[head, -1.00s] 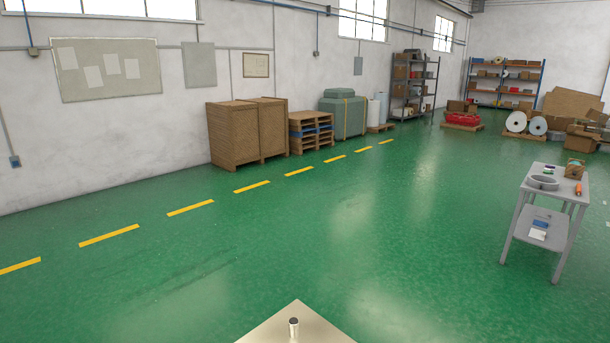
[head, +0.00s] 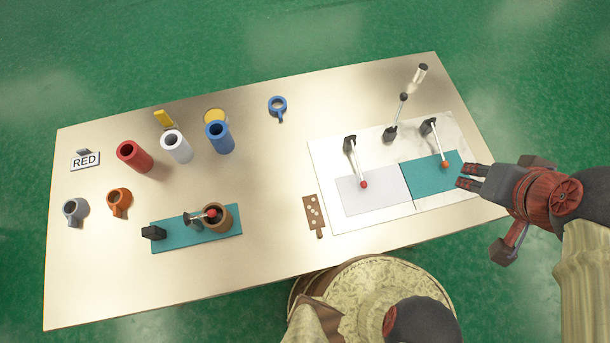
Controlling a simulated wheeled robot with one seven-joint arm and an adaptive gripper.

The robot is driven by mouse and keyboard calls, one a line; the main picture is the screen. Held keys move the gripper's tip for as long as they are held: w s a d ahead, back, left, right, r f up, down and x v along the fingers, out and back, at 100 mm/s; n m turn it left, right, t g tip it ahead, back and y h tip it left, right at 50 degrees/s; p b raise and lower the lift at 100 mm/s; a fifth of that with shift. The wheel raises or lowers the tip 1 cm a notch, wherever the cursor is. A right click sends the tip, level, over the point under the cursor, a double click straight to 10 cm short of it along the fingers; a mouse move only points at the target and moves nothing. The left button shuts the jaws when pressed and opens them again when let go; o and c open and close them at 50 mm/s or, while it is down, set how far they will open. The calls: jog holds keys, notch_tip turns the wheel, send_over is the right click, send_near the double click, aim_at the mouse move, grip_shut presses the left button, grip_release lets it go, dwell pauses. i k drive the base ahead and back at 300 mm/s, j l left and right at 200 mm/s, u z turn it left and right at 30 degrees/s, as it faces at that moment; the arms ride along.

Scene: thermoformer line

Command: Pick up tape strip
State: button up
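I cannot make out a tape strip for certain in the head view. My gripper (head: 466,176) is at the right end of the table (head: 270,190), by the right edge of a teal panel (head: 437,179). Its dark fingers point left and lie close together; I cannot tell whether they are open or shut, and I see nothing clearly held. The teal panel and a pale grey panel (head: 373,189) lie side by side on a white marbled board (head: 335,155).
Red (head: 134,156), white (head: 176,146) and blue (head: 219,137) cylinders stand at left, near a RED sign (head: 85,160) and several mugs. A teal base (head: 180,239) holds a brown cup (head: 218,218). A small brown paddle (head: 313,213) lies mid-table.

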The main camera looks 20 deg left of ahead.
aim_at(315, 220)
jog(key=u, duration=1.75)
jog(key=k+j+z, duration=0.15)
jog(key=z, duration=0.2)
jog(key=k+j+z, duration=0.2)
jog(key=z, duration=0.15)
jog(key=k+j+z, duration=0.1)
jog(key=z, duration=0.25)
jog(key=k, duration=0.05)
